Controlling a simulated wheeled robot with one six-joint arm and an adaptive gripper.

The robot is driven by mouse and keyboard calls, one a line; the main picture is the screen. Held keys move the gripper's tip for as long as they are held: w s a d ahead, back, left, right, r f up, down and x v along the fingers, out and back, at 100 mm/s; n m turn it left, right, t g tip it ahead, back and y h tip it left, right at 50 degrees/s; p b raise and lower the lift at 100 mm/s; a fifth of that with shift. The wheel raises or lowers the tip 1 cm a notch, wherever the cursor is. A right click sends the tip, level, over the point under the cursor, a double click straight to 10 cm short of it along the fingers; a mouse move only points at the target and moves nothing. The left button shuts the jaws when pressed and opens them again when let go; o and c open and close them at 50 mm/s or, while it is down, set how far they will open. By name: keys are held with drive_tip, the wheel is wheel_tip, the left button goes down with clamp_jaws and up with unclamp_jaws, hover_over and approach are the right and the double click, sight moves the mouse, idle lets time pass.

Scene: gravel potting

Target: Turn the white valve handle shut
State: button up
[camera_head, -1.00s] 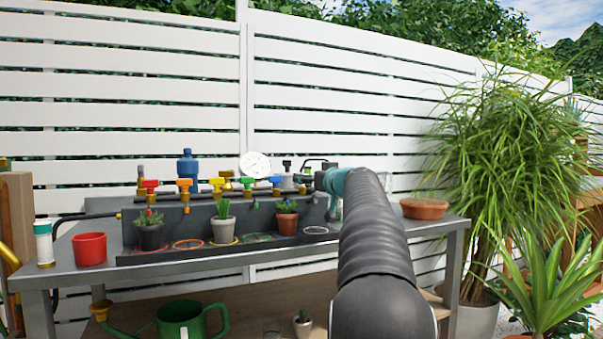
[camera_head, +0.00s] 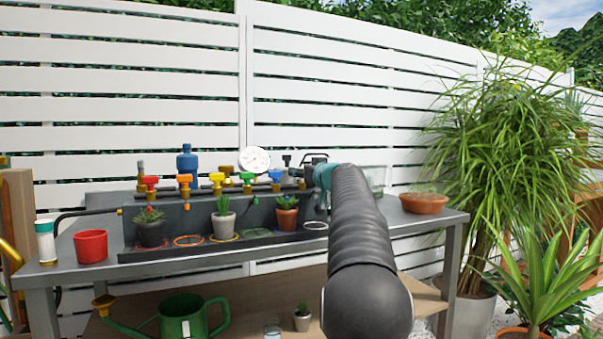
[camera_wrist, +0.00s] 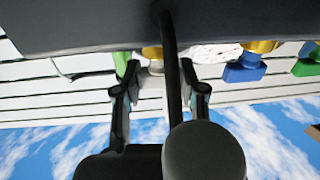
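In the wrist view, which is upside down, a small whitish part (camera_wrist: 155,68) under a brass fitting shows between my fingertips. It looks like the white valve handle, though it is small and partly covered. My gripper (camera_wrist: 159,78) has its two black fingers apart, one on each side of this part, and I see no clear contact. A dark upright bar crosses the view between the fingers. In the head view my arm hides the white handle and most of my gripper.
Blue (camera_wrist: 245,70) and green (camera_wrist: 305,62) handles sit beside my right finger in the wrist view. A round gauge (camera_head: 255,160) stands behind the valve row. Potted plants, including a red-flowered one (camera_head: 149,232), stand in front. A terracotta bowl (camera_head: 424,203) sits to the right.

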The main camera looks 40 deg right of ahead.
drive_tip(key=shift+f+m+h+b, duration=0.15)
drive_tip(key=shift+m+h+b, duration=0.15)
drive_tip(key=shift+h+b, duration=0.2)
drive_tip(key=shift+h, duration=0.3)
drive_tip(key=o, duration=1.2)
drive_tip(key=shift+c, duration=0.2)
drive_tip(key=shift+s, duration=0.15)
drive_tip(key=v, duration=1.1)
drive_tip(key=shift+s+r, duration=0.3)
drive_tip(key=shift+s, duration=0.05)
drive_tip(key=shift+a, duration=0.2)
